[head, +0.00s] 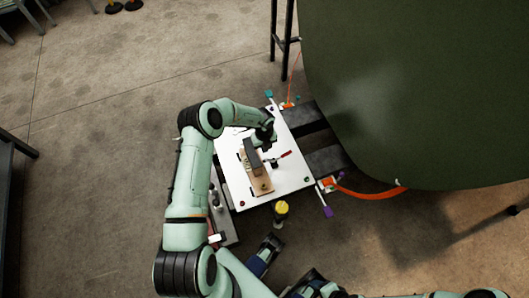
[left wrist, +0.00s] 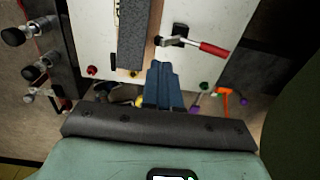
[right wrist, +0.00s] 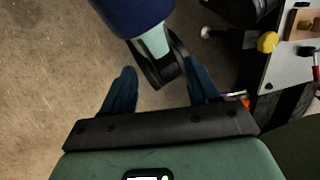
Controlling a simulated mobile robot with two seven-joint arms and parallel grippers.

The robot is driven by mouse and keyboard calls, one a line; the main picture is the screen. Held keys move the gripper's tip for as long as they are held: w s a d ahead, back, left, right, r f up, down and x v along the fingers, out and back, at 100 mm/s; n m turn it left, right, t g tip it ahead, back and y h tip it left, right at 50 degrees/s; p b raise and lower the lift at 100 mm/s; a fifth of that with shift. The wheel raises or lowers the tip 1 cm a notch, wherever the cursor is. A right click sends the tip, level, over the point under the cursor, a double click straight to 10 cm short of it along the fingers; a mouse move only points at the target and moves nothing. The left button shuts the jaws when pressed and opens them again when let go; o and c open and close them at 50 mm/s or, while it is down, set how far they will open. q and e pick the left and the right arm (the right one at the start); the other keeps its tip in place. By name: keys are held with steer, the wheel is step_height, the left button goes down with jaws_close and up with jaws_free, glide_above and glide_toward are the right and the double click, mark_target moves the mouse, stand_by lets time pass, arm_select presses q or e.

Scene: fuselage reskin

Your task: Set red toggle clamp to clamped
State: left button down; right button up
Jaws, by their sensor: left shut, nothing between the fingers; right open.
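The red toggle clamp (head: 285,155) sits on the white board, beside a wooden block with a dark grey bar. In the left wrist view its red handle (left wrist: 205,47) lies nearly flat and points right, away from a metal base. The clamp's far end is not clear. My left gripper (head: 268,138) is over the board close to the clamp. Its blue fingers (left wrist: 163,70) are shut and empty, just short of the clamp base and apart from the handle. My right gripper (right wrist: 160,88) is open and away from the board; the clamp shows small at that view's right edge.
The white board (head: 232,143) carries coloured knobs and has small clamps at its corners. A yellow-topped knob (head: 281,208) stands at its near edge. A large dark green curved panel (head: 430,90) rises on the right. Open floor lies left.

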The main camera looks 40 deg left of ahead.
arm_select(q)
step_height(320, 180, up, 5)
steer(key=shift+r+p, duration=0.1)
steer(key=shift+p, duration=0.3)
arm_select(e)
steer(key=shift+s+r, duration=0.2)
steer(key=shift+r, duration=0.2)
steer(key=c, duration=1)
jaws_close()
arm_select(q)
steer(key=s+d+f+m+t+y, duration=0.1)
steer(key=s+d+f+m, duration=0.35)
steer(key=m, duration=0.75)
steer(key=s+d+f+m+y, duration=0.1)
steer(key=s+d+f+m, duration=0.35)
steer(key=m, duration=0.65)
steer(key=s+d+r+m+g+h, duration=0.1)
steer(key=s+d+m+h, duration=0.2)
steer(key=s+d+m, duration=0.5)
steer(key=s+d+r+m+g+h, duration=0.1)
steer(key=s+d+r+m+h, duration=0.1)
steer(key=s+d+m, duration=0.6)
steer(key=s+m, duration=0.3)
steer(key=m, duration=0.2)
steer(key=shift+s+m+h, duration=0.3)
steer(key=shift+s+h, duration=0.1)
